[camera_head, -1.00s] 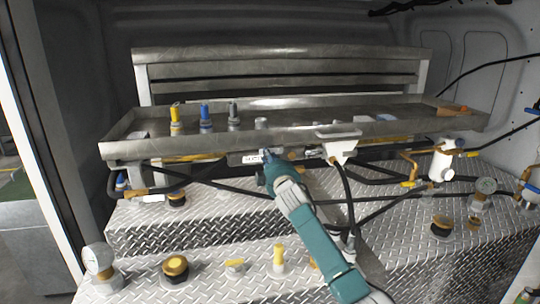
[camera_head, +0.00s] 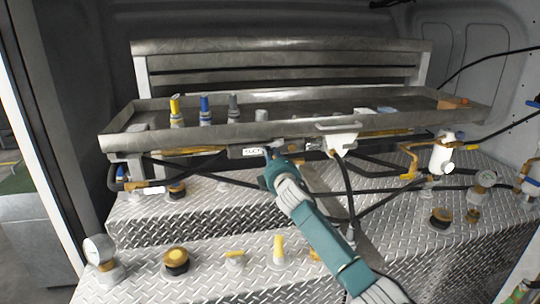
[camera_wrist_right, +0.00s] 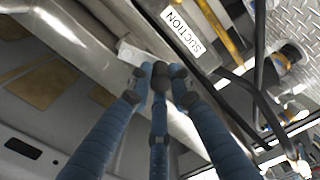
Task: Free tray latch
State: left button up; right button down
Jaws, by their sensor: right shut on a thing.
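The long grey metal tray (camera_head: 200,137) spans the panel above the tread-plate steps. My right gripper (camera_head: 272,156) is under the middle of its front edge, just right of a white label. In the right wrist view its blue fingers (camera_wrist_right: 158,78) are closed together on a small pale grey piece, which I take as the tray latch (camera_wrist_right: 130,52), against the tray's underside. The fingers hide most of this piece, so I cannot tell its position. The label reads SUCTION (camera_wrist_right: 182,31). My left gripper is not in view.
Yellow, blue and grey fittings (camera_head: 205,110) stand in the tray. A white bracket (camera_head: 342,142) with a hanging black hose is right of my gripper. Yellow-handled valves and gauges (camera_head: 98,250) stand on the tread plate below. Black hoses cross under the tray.

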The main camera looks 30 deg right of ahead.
jog(key=shift+f, duration=0.15)
jog(key=c, duration=1.6)
grip_release()
jog(key=shift+d, duration=0.1)
jog(key=v, duration=1.2)
jog(key=shift+f, duration=0.1)
